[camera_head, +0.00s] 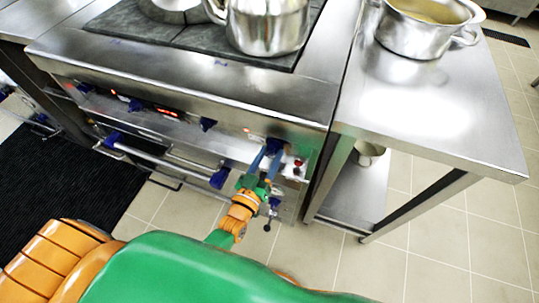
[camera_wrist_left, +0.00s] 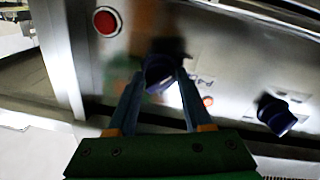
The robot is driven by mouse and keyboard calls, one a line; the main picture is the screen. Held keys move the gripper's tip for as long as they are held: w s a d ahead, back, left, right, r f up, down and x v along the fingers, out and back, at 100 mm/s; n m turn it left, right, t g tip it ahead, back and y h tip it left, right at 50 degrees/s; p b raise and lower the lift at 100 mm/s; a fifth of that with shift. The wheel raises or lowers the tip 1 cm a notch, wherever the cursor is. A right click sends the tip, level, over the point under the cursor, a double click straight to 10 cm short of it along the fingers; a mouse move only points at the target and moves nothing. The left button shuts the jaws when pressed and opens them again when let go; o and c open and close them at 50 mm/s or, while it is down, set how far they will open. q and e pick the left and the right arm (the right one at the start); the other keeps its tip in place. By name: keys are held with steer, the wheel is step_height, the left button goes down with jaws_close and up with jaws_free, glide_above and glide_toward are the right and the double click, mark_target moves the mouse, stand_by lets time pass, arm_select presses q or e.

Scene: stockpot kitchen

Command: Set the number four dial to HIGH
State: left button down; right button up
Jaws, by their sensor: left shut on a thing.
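The number four dial (camera_head: 275,144) is a dark blue knob at the right end of the stove's front panel. In the left wrist view the dial (camera_wrist_left: 163,70) sits between my fingertips, in front of a partly hidden label that seems to read P4. My left gripper (camera_head: 267,153) reaches up to the panel and is shut on this dial; it also shows in the left wrist view (camera_wrist_left: 155,82). I cannot tell which setting the dial points to. My right gripper is not in view.
Another blue dial (camera_head: 208,124) sits left of it on the panel. A red button (camera_wrist_left: 107,21) is close to my left gripper. Oven handles (camera_head: 165,162) stick out below. A steel table (camera_head: 430,115) with a pot (camera_head: 412,38) stands right; a pot (camera_head: 266,27) is on the stove.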

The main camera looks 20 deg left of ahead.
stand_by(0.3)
arm_select(q)
steer(key=shift+c, duration=1.6)
jaws_free()
steer(key=s, duration=0.7)
steer(key=shift+a, duration=0.4)
steer(key=shift+f, duration=0.1)
